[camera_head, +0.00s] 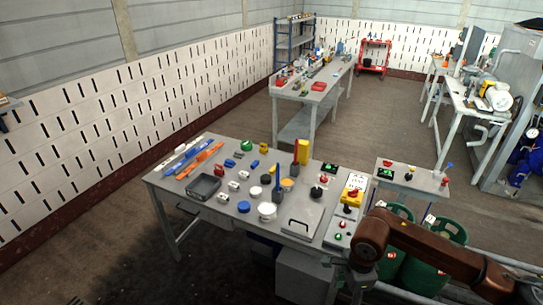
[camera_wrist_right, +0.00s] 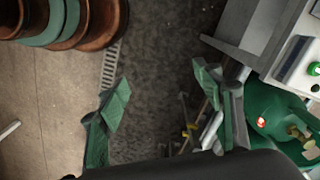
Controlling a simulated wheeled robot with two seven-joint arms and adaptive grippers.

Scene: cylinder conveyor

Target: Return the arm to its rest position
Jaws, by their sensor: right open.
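My right arm (camera_head: 425,250), brown and jointed, reaches in from the lower right of the head view. My left arm and gripper are not in view.
The worktable carries a grey tray (camera_head: 204,187), a metal plate with a handle (camera_head: 299,220), a yellow-red switch box (camera_head: 351,196) and several small parts. A small side table (camera_head: 428,183) stands right.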

